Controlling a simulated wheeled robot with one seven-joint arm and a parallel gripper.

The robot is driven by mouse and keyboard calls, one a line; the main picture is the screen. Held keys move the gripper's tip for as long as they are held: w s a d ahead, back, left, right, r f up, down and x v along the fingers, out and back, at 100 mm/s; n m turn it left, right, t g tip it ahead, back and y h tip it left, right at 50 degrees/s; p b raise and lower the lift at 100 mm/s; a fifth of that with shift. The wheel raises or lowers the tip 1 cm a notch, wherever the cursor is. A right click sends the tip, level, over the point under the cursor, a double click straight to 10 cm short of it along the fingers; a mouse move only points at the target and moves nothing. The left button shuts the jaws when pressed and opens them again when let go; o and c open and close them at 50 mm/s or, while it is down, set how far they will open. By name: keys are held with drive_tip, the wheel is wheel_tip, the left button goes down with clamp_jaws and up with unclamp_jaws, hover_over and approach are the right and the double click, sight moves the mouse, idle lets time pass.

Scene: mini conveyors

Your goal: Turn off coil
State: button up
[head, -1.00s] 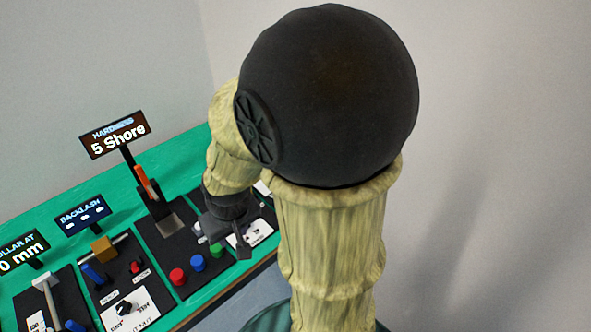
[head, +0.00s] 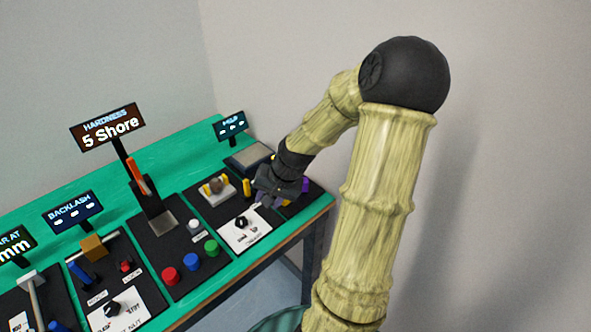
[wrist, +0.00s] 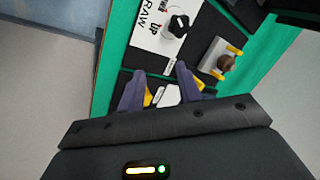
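The coil is not named by any legible label. A small brown rounded piece between yellow posts on a pale base (head: 217,187) may be it. It also shows in the wrist view (wrist: 222,63), to the right of my fingers. In front of it in the head view is a black knob (head: 242,222) on a white plate, also in the wrist view (wrist: 180,25), beyond my fingertips. My gripper (wrist: 160,75) is open over the dark panel at the right end of the bench (head: 268,198). A white piece and yellow parts show between and beside the fingers; I cannot tell contact.
Red (head: 171,275), blue (head: 193,262) and green (head: 211,247) buttons stand left of the knob. The hardness display (head: 108,127) reads 5 Shore. Other displays stand along the green bench (head: 170,150). A grey tray-like device (head: 248,157) lies behind my gripper.

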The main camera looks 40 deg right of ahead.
drive_tip(key=s+d+r+m+t+b, duration=0.1)
drive_tip(key=d+r+m+t, duration=0.1)
drive_tip(key=d, duration=0.7)
drive_tip(key=s+d+r+m+t+h+b, duration=0.1)
drive_tip(key=d+m+t, duration=0.3)
drive_tip(key=d, duration=0.6)
drive_tip(key=shift+r+m+b, duration=0.55)
drive_tip(key=shift+r+m, duration=0.25)
drive_tip(key=shift+m, duration=0.1)
drive_tip(key=shift+f, duration=0.1)
drive_tip(key=b+x, duration=0.1)
drive_tip(key=x, duration=1.6)
drive_tip(key=shift+w, duration=0.1)
drive_tip(key=shift+f, duration=0.1)
drive_tip(key=shift+d, duration=0.1)
clamp_jaws()
